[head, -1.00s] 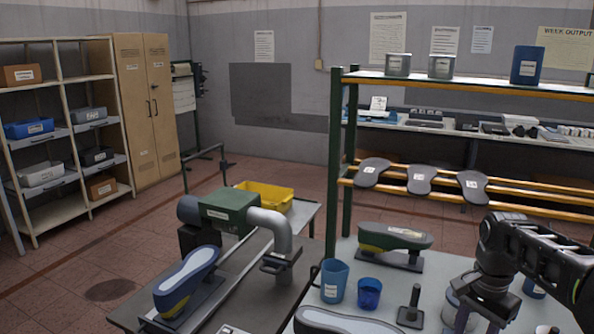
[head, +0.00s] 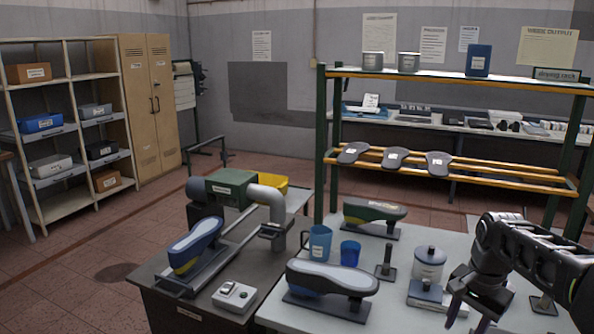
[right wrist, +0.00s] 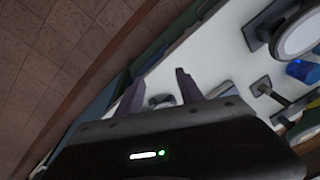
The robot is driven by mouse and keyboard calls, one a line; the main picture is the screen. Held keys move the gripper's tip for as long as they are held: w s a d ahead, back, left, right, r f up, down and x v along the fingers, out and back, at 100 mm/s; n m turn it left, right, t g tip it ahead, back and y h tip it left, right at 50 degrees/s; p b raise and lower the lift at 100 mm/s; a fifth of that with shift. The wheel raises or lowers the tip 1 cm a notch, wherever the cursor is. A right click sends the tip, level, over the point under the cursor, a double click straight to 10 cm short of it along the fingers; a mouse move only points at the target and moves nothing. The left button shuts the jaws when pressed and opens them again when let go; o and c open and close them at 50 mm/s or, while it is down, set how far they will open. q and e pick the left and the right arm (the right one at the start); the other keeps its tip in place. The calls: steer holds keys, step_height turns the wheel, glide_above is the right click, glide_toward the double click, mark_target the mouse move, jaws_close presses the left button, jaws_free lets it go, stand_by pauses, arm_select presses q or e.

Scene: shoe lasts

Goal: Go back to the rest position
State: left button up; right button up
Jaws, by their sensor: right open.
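My right arm comes in from the right in the head view, with my right gripper (head: 466,304) over the right part of the light worktable (head: 405,318). The right gripper is open with nothing between its fingers; the right wrist view shows both fingers (right wrist: 160,88) apart above the table edge. My left gripper is not in view. A grey-topped shoe last (head: 332,279) stands at the table's front, and a green one (head: 374,212) at its back. A blue and yellow last (head: 194,247) stands on the dark bench at left.
Close to the gripper are a lidded grey pot (head: 429,262) and a blue box (head: 425,293). A blue mug (head: 319,243), a blue cup (head: 350,253) and a dark stand (head: 386,261) are farther left. A press (head: 232,189) and white control box (head: 234,295) occupy the bench.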

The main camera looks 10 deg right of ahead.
steer(key=w+a+f+n+t+y, duration=0.1)
steer(key=w+a+f+n+t, duration=0.15)
steer(key=a+f, duration=0.55)
steer(key=w+a+f+n+t+y, duration=0.1)
steer(key=w+a+f+n, duration=0.4)
steer(key=f, duration=0.6)
steer(key=s+a+f+n+y, duration=0.1)
steer(key=s+a+f, duration=1.1)
steer(key=f, duration=0.1)
steer(key=s+a+f+g, duration=0.2)
steer(key=s+a+f, duration=0.1)
steer(key=s, duration=0.6)
steer(key=s+a+f+n+g+y, duration=0.1)
steer(key=s+a+f+g, duration=0.1)
steer(key=s, duration=0.7)
steer(key=a+f, duration=0.1)
steer(key=a, duration=0.1)
steer(key=shift+s+a+f, duration=0.2)
steer(key=shift+a+f, duration=0.15)
steer(key=shift+f, duration=0.05)
